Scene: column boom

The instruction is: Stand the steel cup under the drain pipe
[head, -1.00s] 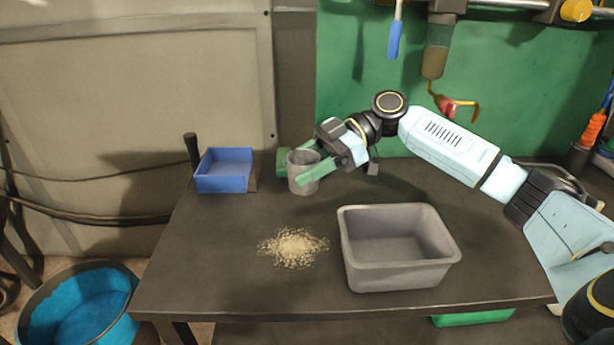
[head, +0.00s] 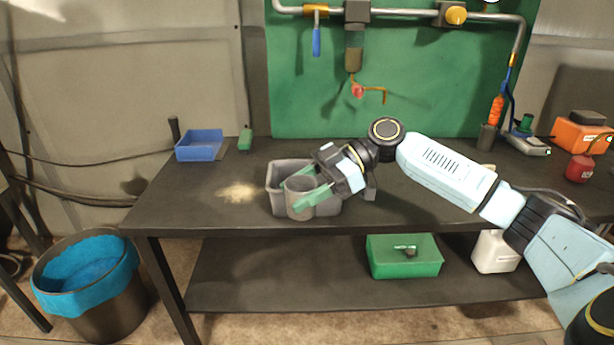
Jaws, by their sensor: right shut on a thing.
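The steel cup (head: 300,199) is grey and upright, held between the green fingers of my right gripper (head: 305,190). In the head view it appears in front of the grey bin (head: 278,175), covering part of it; the gap between them is hard to judge. The drain pipe (head: 374,90) is a short copper spout with a red valve, below the filter bowl (head: 354,57) on the green panel. It is up and to the right of the cup, well apart from it. My left gripper is not in view.
A blue tray (head: 200,146) and a green block (head: 245,140) stand at the back left of the bench (head: 420,203). Pale granules (head: 238,191) lie left of the bin. The bench below the drain pipe is partly hidden by my right arm.

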